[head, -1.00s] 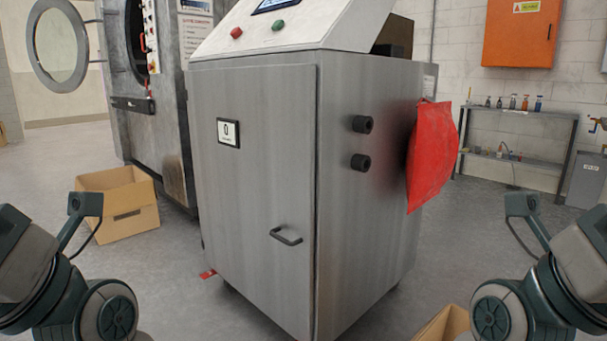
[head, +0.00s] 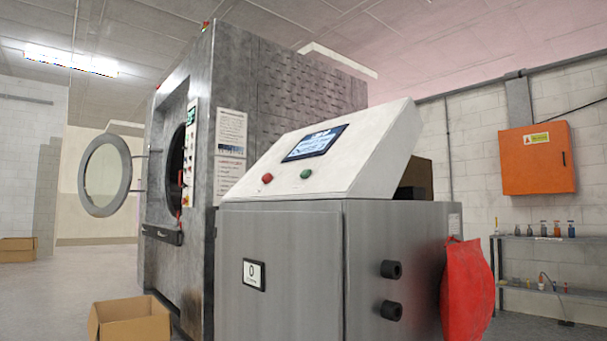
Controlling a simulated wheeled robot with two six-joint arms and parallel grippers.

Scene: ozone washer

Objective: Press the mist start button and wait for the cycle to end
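The steel ozone cabinet (head: 280,265) stands in front of me, with a white sloped control panel (head: 370,150) on top. The panel carries a lit screen (head: 314,143), a red button (head: 267,178) and a green button (head: 306,174). No label on either button is readable. A small display (head: 254,274) on the cabinet front shows 0. Behind it to the left is the large washer (head: 270,95), its round door (head: 104,176) swung open. Neither of my grippers is in view.
A red bag (head: 467,290) hangs on the cabinet's right side, near two black ports (head: 391,270). A cardboard box (head: 130,320) sits on the floor at left. An orange wall box (head: 537,160) and a shelf with bottles (head: 545,240) are at right. Open floor lies at far left.

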